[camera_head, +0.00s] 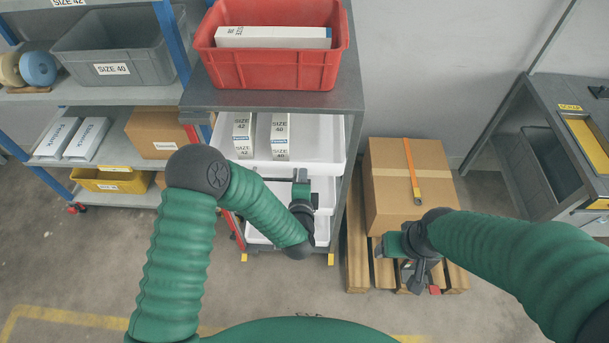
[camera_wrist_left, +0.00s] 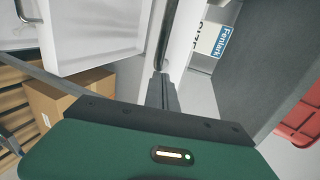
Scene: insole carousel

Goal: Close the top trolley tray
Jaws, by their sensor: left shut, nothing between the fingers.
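The grey trolley (camera_head: 352,95) stands in the middle, and its white top tray (camera_head: 328,140) is pulled out towards me. Upright white shoe boxes (camera_head: 281,138) stand inside it. My left gripper (camera_head: 301,184) is shut and empty, just in front of and below the tray's front edge. In the left wrist view its fingertips (camera_wrist_left: 161,85) are close to a white tray wall and a dark bar; I cannot tell whether they touch. A box labelled Fenlark (camera_wrist_left: 212,38) shows beyond. My right gripper (camera_head: 405,268) is over the pallet; its jaws are unclear.
A red crate (camera_head: 270,69) with a white box sits on the trolley top. A carton (camera_head: 405,183) rests on a wooden pallet (camera_head: 357,250) to the right. Shelves (camera_head: 90,98) stand left and a workbench (camera_head: 563,88) right. The front floor is clear.

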